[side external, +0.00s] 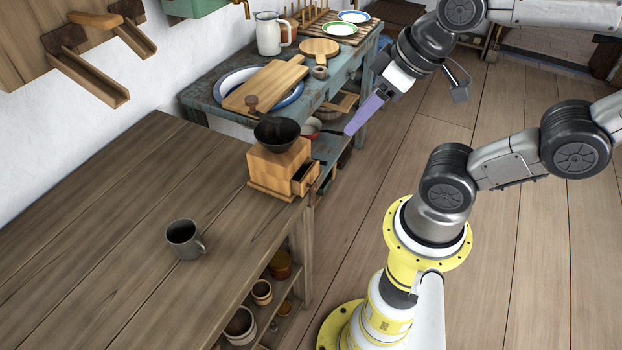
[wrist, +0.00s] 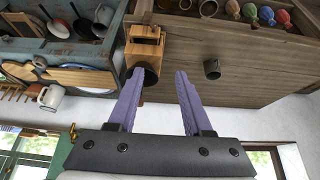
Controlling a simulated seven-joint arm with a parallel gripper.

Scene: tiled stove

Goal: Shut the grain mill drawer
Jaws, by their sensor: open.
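The wooden grain mill (side external: 272,166) stands near the corner of the brown table, with a dark funnel hopper (side external: 277,133) on top. Its small drawer (side external: 305,178) sticks out from the side facing my arm and is partly open. In the wrist view the mill (wrist: 143,50) is at the upper middle, beyond the left finger; part of its hopper is hidden by that finger. My gripper (side external: 350,129) is in the air to the right of the mill and above it in the side view, apart from the drawer. In the wrist view its two purple fingers (wrist: 159,72) are spread and empty.
A grey mug (side external: 184,240) stands on the brown table (side external: 120,200). The blue worn table (side external: 225,117) behind the mill holds a cutting board (side external: 265,84), plates and a white jug (side external: 268,34). Pots sit on shelves below.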

